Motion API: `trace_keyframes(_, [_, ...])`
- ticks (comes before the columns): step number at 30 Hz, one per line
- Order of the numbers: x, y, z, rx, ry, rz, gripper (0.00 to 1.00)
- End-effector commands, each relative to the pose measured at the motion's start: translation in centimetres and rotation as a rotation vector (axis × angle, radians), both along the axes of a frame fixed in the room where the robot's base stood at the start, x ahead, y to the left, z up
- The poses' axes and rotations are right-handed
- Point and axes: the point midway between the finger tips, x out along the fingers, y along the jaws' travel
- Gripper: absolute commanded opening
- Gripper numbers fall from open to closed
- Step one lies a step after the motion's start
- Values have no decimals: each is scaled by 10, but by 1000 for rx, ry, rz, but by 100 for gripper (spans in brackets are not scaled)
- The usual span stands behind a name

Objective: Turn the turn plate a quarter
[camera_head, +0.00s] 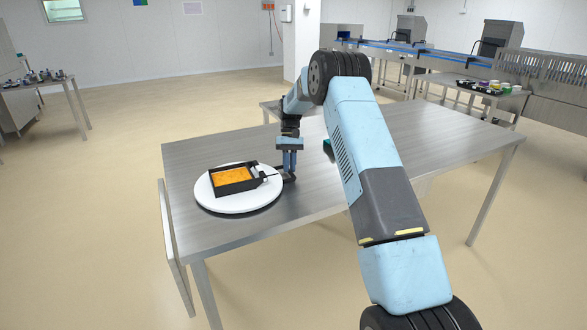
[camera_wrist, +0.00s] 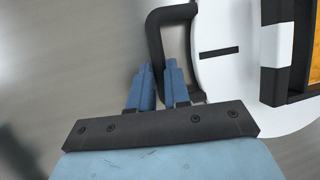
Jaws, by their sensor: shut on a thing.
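The turn plate (camera_head: 232,207) is a round white disc lying on the steel table, near its left end. A black tray (camera_head: 217,188) with orange contents sits on it. The plate also shows at the right of the wrist view (camera_wrist: 221,75), with a short dark line on it. A black D-shaped handle (camera_wrist: 154,32) stands out from the plate's rim. My gripper (camera_head: 289,174) points down at the plate's right edge. In the wrist view its two blue fingers (camera_wrist: 160,72) are shut on the handle bar, one on each side.
The steel table (camera_head: 430,135) is clear to the right, beyond my arm. A small green thing (camera_head: 328,150) is partly hidden behind my arm. A conveyor (camera_head: 395,50) and a side table with small tubs (camera_head: 490,88) stand at the back right.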

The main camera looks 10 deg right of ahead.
Motion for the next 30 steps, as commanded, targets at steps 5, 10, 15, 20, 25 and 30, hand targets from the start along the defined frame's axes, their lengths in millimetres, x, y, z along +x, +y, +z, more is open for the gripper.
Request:
trace_keyframes(5, [9, 5, -1, 1, -1, 47, 0])
trace_keyframes(10, [14, 7, -1, 0, -2, 75, 0])
trace_keyframes(15, [17, 9, 0, -1, -5, 89, 0])
trace_keyframes(20, [18, 10, 0, -1, -8, 92, 0])
trace_keyframes(25, [19, 10, 1, -1, -10, 92, 0])
trace_keyframes(30, [19, 11, 1, -1, -10, 93, 28])
